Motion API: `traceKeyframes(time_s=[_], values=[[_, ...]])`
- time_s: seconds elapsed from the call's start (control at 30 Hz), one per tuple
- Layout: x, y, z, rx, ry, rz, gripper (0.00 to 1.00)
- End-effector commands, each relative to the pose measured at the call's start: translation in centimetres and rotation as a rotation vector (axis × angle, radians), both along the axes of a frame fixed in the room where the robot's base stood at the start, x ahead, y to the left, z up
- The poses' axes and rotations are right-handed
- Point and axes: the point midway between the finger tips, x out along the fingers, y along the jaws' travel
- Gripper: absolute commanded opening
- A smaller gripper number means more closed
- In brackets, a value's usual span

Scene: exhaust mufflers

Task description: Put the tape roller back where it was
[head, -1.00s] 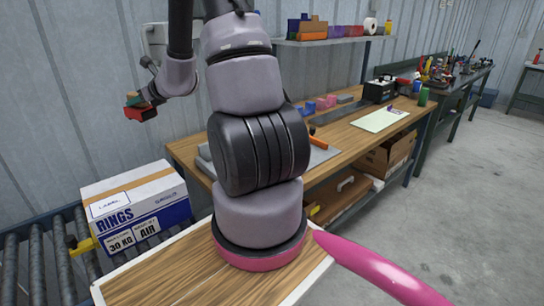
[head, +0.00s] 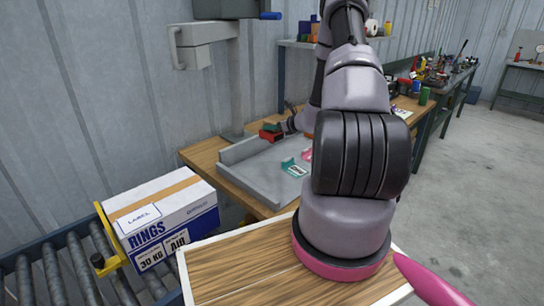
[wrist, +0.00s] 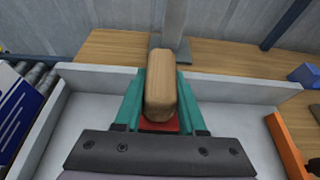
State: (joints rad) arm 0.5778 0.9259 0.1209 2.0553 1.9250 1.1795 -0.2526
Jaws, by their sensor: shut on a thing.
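My gripper (wrist: 160,112) is shut on the tape roller, which shows in the wrist view as a tan rounded piece (wrist: 160,80) with red below it. Teal parts flank it on both sides. In the head view the red and green held end (head: 270,132) is above the back part of a grey tray (head: 232,172) on the wooden bench. The wrist view shows the tray's pale back wall (wrist: 225,87) below and beyond the held thing. Whether the roller touches the tray cannot be told. My gripper's fingers are small and partly hidden in the head view.
A teal piece with a white label (head: 294,167) and a pink piece (head: 307,154) lie in the tray. An orange thing (wrist: 288,142) is at right in the wrist view. A grey post (head: 235,85) stands behind the tray. A RINGS box (head: 160,215) sits on rollers at left.

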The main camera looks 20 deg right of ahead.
Motion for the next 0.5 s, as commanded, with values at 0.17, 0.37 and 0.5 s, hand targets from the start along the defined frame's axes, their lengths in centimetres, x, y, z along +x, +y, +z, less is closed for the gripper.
traceKeyframes(time_s=[0.17,0.37,0.5], values=[[0.0,0.0,-3.5,0.003,0.002,-0.001,0.00],[0.0,0.0,-5.2,0.002,0.000,-0.001,0.00],[0.0,0.0,-6.8,0.002,0.001,-0.001,0.00]])
